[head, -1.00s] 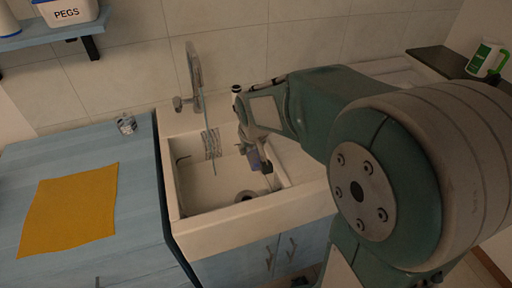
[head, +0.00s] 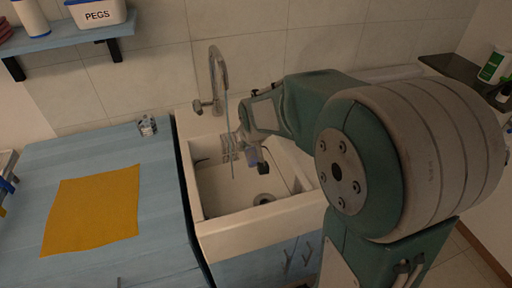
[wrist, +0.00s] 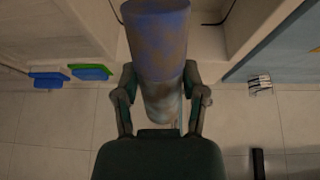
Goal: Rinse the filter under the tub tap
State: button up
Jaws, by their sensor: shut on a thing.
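The filter (wrist: 155,40) is a blue cylinder with brown-grey stains, seen from close up in the wrist view. My gripper (wrist: 163,92) is shut on it, a finger at each side. In the head view my gripper (head: 250,150) holds the filter (head: 253,160) over the tub (head: 222,222), clear of its floor. The chrome tap (head: 214,68) stands behind the tub. A thin stream of water (head: 230,130) falls from its spout, just left of the filter. I cannot tell whether the stream touches the filter, as my gripper partly covers it.
A blue counter (head: 160,220) adjoins the tub on the left, with an orange cloth (head: 92,212) and a small patterned jar (head: 147,125) on it. A shelf (head: 85,38) with a PEGS box (head: 97,14) is at upper left. A dark ledge (head: 447,62) is at right.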

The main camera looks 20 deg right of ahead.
jog(key=shift+w+d+f, duration=0.1)
jog(key=shift+w+f, duration=0.05)
jog(key=shift+w, duration=0.55)
jog(key=shift+w+f, duration=0.15)
jog(key=shift+w, duration=0.55)
jog(key=w+a+f, duration=0.1)
jog(key=w+a, duration=0.2)
jog(key=w, duration=0.3)
jog(key=shift+w+a+f, duration=0.15)
jog(key=shift+w+f, duration=0.05)
jog(key=shift+w, duration=0.1)
jog(key=shift+w+d, duration=0.2)
jog(key=shift+d, duration=0.4)
jog(key=shift+a, duration=0.1)
